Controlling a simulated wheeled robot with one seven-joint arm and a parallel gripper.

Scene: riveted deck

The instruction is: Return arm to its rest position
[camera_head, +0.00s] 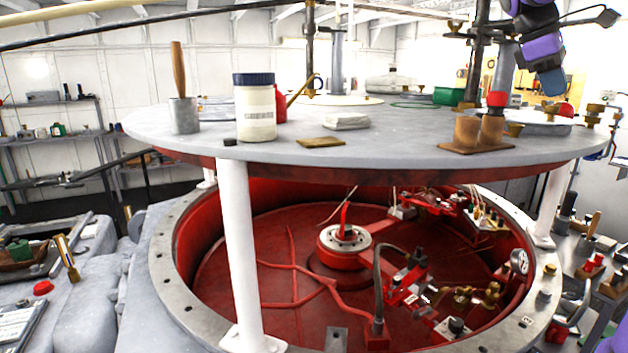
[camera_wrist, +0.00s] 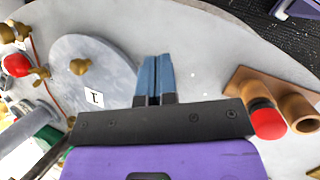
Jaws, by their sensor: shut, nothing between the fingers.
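My gripper (camera_head: 551,83) shows at the upper right of the head view, at the end of my purple arm. It points down above the right part of the round grey tabletop (camera_head: 390,125). In the wrist view its two blue fingers (camera_wrist: 155,78) are together with nothing between them. They are over bare tabletop, beside a grey disc (camera_wrist: 75,62) with a small white label.
Posts rise behind. An open red well (camera_head: 290,240) lies below.

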